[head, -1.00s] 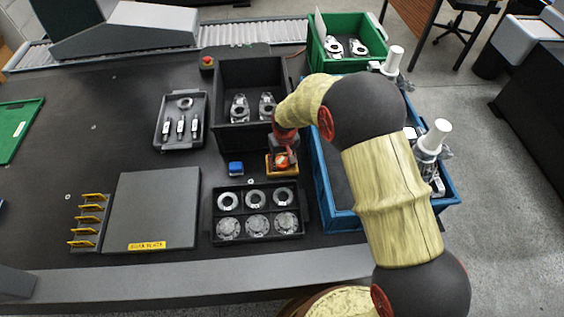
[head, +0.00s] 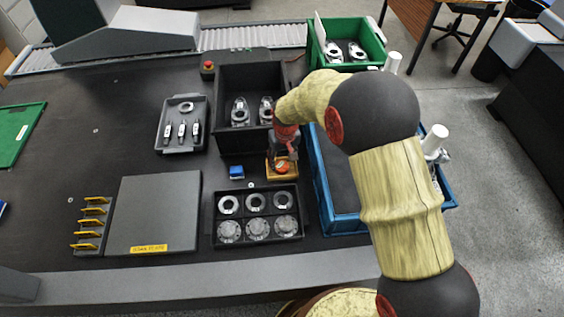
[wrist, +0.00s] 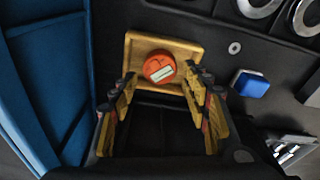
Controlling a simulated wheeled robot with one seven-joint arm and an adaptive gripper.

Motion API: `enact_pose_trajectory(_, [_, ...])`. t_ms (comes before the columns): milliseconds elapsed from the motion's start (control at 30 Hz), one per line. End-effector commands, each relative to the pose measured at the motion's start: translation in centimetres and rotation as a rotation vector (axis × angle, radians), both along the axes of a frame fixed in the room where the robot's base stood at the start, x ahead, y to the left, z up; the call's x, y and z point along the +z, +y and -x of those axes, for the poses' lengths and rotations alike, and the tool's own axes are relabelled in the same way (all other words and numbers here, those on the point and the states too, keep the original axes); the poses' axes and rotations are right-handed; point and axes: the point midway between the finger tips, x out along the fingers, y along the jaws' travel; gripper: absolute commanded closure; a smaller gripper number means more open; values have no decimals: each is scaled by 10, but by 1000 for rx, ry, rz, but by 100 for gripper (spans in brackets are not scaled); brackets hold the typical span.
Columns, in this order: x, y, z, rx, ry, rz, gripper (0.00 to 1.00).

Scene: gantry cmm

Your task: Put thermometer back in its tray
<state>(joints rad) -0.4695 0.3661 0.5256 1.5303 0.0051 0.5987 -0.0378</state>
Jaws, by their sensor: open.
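The thermometer, a round orange unit with a pale display (wrist: 159,67), sits on a small yellow-tan tray (wrist: 188,48), inside its rim as far as I can see. In the head view the orange thermometer (head: 282,166) also shows on the tray (head: 270,174), just below my gripper (head: 285,148). In the wrist view my gripper (wrist: 160,84) is open, its fingers spread on either side of the thermometer's near side with gaps to it. Nothing is held. The thermometer's underside is hidden.
A blue block (head: 236,172) lies left of the tray. A black tray of rings (head: 257,240) is in front, a black bin (head: 250,140) behind and a blue crate (head: 345,222) to the right. A grey plate (head: 155,205) lies further left.

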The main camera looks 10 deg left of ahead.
Motion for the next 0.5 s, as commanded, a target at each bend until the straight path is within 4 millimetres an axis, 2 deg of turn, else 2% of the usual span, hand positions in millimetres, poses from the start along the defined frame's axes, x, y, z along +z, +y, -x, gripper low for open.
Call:
enact_pose_trajectory(33, [16, 0, 1, 0, -2, -1, 53])
enact_pose_trajectory(200, [47, -2, 4, 0, -2, -1, 53])
enact_pose_trajectory(333, [63, -3, 6, 0, -1, 0, 53])
enact_pose_trajectory(500, [72, -4, 8, 0, 1, 0, 53])
